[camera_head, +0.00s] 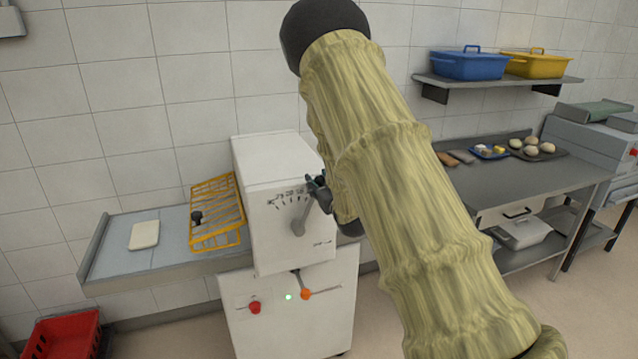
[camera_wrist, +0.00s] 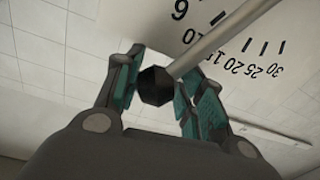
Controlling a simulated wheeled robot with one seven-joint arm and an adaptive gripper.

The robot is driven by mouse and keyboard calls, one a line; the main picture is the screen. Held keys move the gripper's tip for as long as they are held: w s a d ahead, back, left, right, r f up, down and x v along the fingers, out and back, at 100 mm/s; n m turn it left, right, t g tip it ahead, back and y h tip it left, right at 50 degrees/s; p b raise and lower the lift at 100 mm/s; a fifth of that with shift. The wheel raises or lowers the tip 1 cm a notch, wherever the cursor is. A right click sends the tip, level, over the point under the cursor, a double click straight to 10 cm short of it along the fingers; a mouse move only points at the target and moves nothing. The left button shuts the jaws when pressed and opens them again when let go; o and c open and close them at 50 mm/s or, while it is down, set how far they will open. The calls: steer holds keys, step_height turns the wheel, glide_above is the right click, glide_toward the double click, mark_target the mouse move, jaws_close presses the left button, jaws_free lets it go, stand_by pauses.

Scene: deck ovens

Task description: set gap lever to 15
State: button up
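The gap lever is a grey rod on the white machine's front (camera_head: 285,225); the lever (camera_head: 301,222) slants up and right to my gripper (camera_head: 318,190). In the wrist view the lever rod (camera_wrist: 215,45) ends in a dark faceted knob (camera_wrist: 155,86). My gripper (camera_wrist: 163,75) has its teal-padded fingers on either side of this knob, very close to it. I cannot tell whether both pads touch it. The printed scale (camera_wrist: 235,62) shows 10, 15, 20, 25 and 30; the rod crosses it between 10 and 15. My arm hides part of the machine's right side.
A yellow wire rack (camera_head: 217,212) stands left of the machine on the bench. A red button (camera_head: 255,308) and an orange knob (camera_head: 306,294) sit on the lower cabinet. A steel table (camera_head: 500,190) with trays stands at right. A red crate (camera_head: 62,335) is at lower left.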

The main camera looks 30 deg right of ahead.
steer(key=shift+w+a+n+b, duration=0.1)
steer(key=shift+a+n+b, duration=0.3)
steer(key=shift+a+b, duration=0.15)
jaws_close()
steer(key=shift+w+a+r+n+b, duration=0.25)
steer(key=shift+a+n+b, duration=0.25)
steer(key=shift+a, duration=0.3)
steer(key=shift+w+a+r+n+b, duration=0.1)
steer(key=shift+a+r+n+b, duration=0.25)
steer(key=shift+a+n, duration=0.35)
steer(key=o, duration=1.2)
jaws_free()
steer(key=shift+d, duration=0.1)
steer(key=shift+o, duration=0.2)
steer(key=s+a, duration=0.2)
steer(key=s, duration=0.9)
steer(key=shift+s, duration=0.4)
steer(key=shift+a, duration=0.15)
